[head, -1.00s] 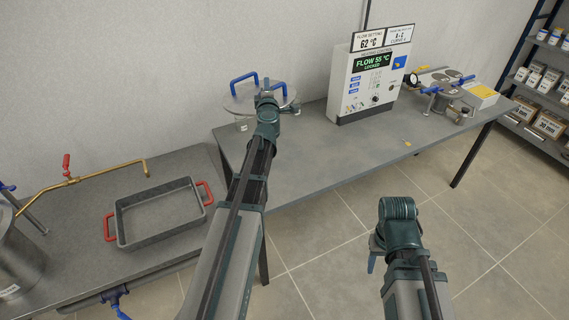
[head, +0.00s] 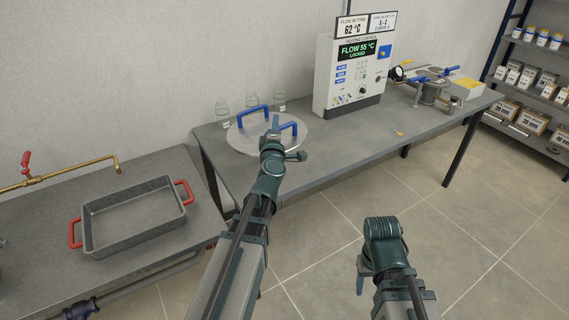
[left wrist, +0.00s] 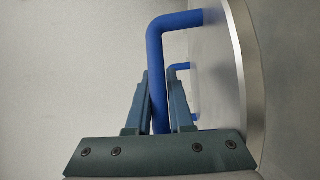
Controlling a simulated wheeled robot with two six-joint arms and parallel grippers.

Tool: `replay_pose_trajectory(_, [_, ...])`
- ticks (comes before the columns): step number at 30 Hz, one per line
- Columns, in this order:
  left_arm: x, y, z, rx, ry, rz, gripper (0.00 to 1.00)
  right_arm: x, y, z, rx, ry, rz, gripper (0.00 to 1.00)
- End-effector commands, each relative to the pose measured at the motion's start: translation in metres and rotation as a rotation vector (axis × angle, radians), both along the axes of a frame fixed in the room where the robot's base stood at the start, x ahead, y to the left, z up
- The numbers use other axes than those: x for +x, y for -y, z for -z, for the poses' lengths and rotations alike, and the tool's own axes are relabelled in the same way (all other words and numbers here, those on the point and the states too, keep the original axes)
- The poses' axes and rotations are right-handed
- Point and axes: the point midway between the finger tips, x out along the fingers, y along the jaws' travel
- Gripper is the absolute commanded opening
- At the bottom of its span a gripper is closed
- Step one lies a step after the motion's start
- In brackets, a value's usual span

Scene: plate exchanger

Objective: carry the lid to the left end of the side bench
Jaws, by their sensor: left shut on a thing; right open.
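The lid (head: 243,142) is a round steel disc with two blue arched handles. In the head view it is over the left end of the grey side bench (head: 340,153), in front of several glass jars. I cannot tell whether it touches the bench top. My left gripper (head: 276,123) is shut on the lid's nearer blue handle (head: 290,126). In the left wrist view its fingers stand on both sides of a blue handle (left wrist: 156,60), with the lid's rim (left wrist: 236,70) at the right. My right gripper (head: 361,274) is open and empty above the floor.
Glass jars (head: 223,110) stand behind the lid. A control box (head: 352,80) and a steel vessel with blue handles (head: 432,91) stand further right on the bench. A grey tray with red handles (head: 90,238) lies on the left counter. The bench front middle is mostly clear.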

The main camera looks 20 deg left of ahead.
Motion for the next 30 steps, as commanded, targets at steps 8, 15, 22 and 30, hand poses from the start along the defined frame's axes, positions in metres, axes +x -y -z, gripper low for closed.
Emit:
replay_pose_trajectory(8, [-0.03,0.043,0.061,0.024,0.011,0.065,0.0,0.0,0.0,0.065,0.0,0.0,0.0,0.56])
replay_pose_trajectory(15, [-0.045,0.064,0.084,0.037,0.016,0.101,0.0,0.0,0.0,0.089,0.0,0.0,0.0,0.56])
replay_pose_trajectory(22, [-0.049,0.071,0.089,0.041,0.018,0.113,0.0,0.0,0.0,0.095,0.0,0.0,0.0,0.56])
replay_pose_trajectory(30, [-0.044,0.071,0.089,0.041,0.018,0.113,0.0,0.0,0.0,0.096,0.0,0.0,0.0,0.56])
